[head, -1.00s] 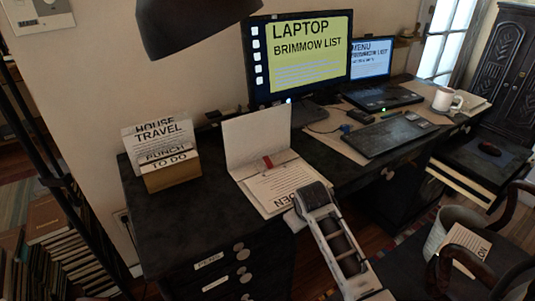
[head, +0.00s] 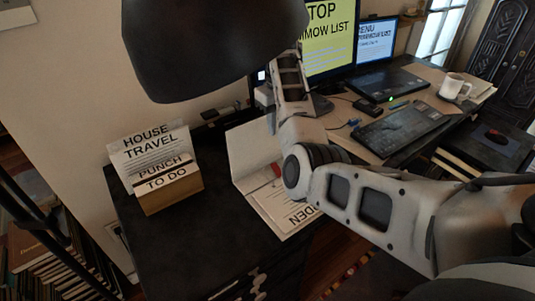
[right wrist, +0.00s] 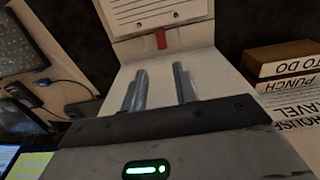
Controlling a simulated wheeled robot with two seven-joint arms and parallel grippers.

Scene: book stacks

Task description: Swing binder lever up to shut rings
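The open white binder (head: 258,160) lies on the dark desk, its cover raised towards the wall and a printed page (head: 297,212) in its near half. The red lever (head: 276,170) is at the fold, partly beside my arm; it also shows in the right wrist view (right wrist: 161,38) at the page's edge. I cannot make out the rings or the lever's angle. My right arm crosses in front of the binder, its wrist raised behind the cover. In the right wrist view my right gripper (right wrist: 160,68) has its fingers apart, empty, pointing towards the lever. My left gripper is out of view.
A card holder (head: 172,195) stands left of the binder. A black lamp shade (head: 205,45) hangs over the desk's back. A monitor (head: 330,40), keyboard (head: 400,130), laptop (head: 385,80) and mug (head: 453,88) are to the right. Bare desk lies between holder and binder.

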